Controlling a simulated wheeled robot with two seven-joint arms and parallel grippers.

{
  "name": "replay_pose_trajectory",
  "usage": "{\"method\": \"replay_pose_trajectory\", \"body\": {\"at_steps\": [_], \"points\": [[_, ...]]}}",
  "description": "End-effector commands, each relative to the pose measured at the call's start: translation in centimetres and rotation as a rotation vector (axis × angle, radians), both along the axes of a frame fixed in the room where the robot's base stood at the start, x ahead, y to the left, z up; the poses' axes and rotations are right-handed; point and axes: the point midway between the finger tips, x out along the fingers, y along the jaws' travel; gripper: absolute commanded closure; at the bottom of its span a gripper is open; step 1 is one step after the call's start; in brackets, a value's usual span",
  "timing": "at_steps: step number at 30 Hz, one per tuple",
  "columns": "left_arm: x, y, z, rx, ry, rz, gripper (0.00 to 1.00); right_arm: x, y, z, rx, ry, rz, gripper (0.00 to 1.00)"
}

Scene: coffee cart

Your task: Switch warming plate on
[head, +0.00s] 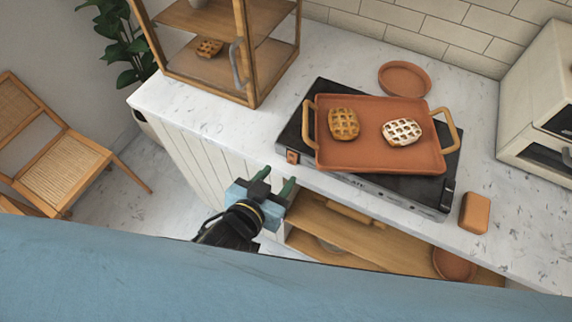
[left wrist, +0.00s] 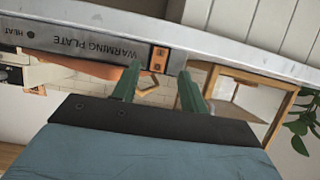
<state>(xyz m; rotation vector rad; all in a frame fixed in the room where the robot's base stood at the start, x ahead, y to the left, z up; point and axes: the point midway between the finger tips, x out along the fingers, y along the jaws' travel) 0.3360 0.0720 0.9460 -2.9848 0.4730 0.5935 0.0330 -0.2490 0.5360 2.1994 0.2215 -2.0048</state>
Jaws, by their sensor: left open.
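The black warming plate (head: 448,190) sits on the marble counter. An orange switch (head: 292,157) is at the left end of its front face. The left wrist view shows this switch (left wrist: 159,59) close up, beside the "WARMING PLATE" lettering, with a small HEAT indicator (left wrist: 5,33) farther left. I cannot tell whether the switch is on. My left gripper (head: 275,180) is open and empty in front of the switch. In the left wrist view its green fingers (left wrist: 158,75) stand either side of the switch, seemingly short of it. My right gripper is not in view.
A terracotta tray (head: 380,160) with two waffles covers much of the plate. A round terracotta dish (head: 404,78) lies behind it, an orange block (head: 475,212) to its right. A wooden display case (head: 250,95) stands at the left. A wooden shelf (head: 390,250) lies below the counter.

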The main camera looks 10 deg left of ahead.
Motion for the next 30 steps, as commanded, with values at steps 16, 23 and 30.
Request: {"method": "replay_pose_trajectory", "body": {"at_steps": [16,23,30], "points": [[4.6,-1.5,-2.0,-0.002,0.001,0.000,0.56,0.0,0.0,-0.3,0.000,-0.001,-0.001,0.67],[4.5,-1.5,-2.0,-0.001,0.000,-0.001,0.64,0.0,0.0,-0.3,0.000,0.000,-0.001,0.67],[4.5,-1.5,-2.0,-0.001,0.000,-0.001,0.96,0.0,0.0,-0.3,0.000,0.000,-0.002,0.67]]}}
